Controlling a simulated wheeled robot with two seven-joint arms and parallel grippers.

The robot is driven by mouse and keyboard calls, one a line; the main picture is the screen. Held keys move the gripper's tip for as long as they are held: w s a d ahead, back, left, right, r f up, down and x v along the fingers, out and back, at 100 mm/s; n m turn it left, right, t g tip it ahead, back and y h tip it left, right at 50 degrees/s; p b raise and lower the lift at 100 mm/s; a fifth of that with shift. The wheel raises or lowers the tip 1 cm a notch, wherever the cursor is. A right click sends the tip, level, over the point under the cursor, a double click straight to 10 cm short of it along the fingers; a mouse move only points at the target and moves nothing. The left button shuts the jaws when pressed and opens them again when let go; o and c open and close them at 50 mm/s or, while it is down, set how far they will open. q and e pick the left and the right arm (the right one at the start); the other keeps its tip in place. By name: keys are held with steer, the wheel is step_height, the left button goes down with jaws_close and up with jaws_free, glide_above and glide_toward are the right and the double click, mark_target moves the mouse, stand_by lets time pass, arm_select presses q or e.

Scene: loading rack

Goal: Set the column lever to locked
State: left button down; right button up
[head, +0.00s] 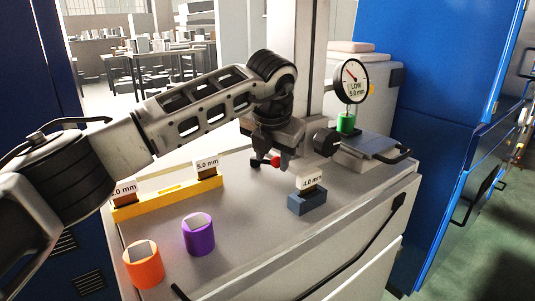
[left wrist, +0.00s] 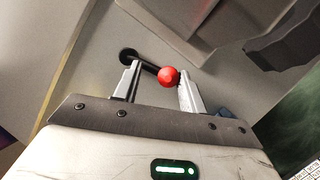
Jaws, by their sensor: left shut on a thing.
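The column lever is a short black bar with a red ball knob (left wrist: 169,76). In the left wrist view its dark pivot (left wrist: 128,55) is up and left of the knob. In the head view the red knob (head: 275,161) shows low at the foot of the pale column (head: 310,70). My left gripper (head: 277,157) reaches down in front of the column, its fingers on either side of the lever (left wrist: 150,67). It is shut on the lever near the knob. I see no lock marking that tells the lever's setting. My right gripper is not in view.
A dial gauge (head: 350,80) reading LOW 5.0 mm stands right of the column, above a green cylinder (head: 346,122). A yellow rack (head: 168,196) with labelled blocks, a blue 4.0 mm holder (head: 307,203), an orange cylinder (head: 143,265) and a purple cylinder (head: 198,235) stand on the bench top.

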arm_select(q)
steer(key=shift+d, duration=0.1)
steer(key=c, duration=0.8)
jaws_free()
steer(key=b+v, duration=0.2)
steer(key=v, duration=1.4)
steer(key=shift+w, duration=0.1)
